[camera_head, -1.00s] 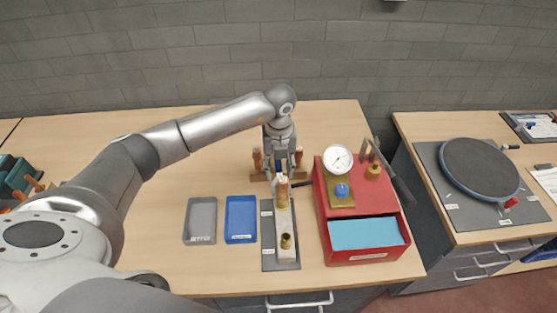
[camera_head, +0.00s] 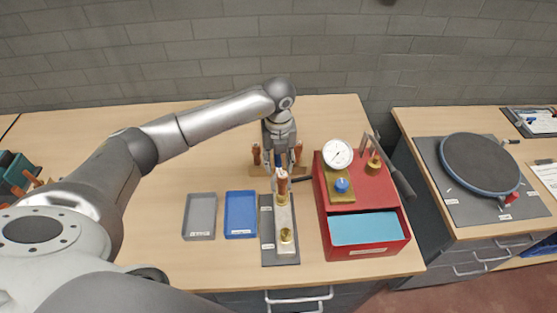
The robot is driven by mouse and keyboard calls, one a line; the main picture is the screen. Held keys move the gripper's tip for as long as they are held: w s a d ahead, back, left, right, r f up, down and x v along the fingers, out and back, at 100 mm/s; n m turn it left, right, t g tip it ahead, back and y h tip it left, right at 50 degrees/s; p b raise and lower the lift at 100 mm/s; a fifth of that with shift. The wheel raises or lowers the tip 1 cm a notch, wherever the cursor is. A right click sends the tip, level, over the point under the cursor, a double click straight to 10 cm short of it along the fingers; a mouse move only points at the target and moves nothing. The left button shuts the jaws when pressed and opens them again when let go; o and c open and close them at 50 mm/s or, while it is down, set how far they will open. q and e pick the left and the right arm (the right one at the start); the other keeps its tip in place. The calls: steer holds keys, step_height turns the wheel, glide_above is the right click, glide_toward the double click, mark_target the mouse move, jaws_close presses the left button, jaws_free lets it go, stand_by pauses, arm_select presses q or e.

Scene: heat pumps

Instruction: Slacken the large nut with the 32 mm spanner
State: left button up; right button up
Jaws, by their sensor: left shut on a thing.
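My left gripper (camera_head: 280,172) points down just behind the upright orange-brown stub on the grey fixture board (camera_head: 267,245). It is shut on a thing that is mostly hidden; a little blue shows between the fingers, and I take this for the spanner. A brass nut (camera_head: 282,199) sits at the foot of the stub, at the rear of the pale block (camera_head: 284,218). A second brass fitting (camera_head: 286,236) stands at the block's front end. I cannot tell whether the held thing touches the rear nut. My right gripper is not in view.
A wooden rack with orange-handled tools (camera_head: 298,153) stands behind the gripper. A red box (camera_head: 367,247) with a gauge (camera_head: 337,154) is close on the right. A grey tray (camera_head: 200,216) and a blue tray (camera_head: 240,215) lie left of the board.

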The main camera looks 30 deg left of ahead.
arm_select(q)
steer(key=shift+s+d, duration=0.1)
steer(key=shift+s+d+p, duration=0.3)
steer(key=shift+s, duration=0.2)
steer(key=shift+s+d, duration=0.15)
steer(key=shift+s, duration=0.1)
stand_by(0.3)
steer(key=shift+s+d, duration=0.2)
steer(key=shift+s, duration=0.05)
stand_by(0.3)
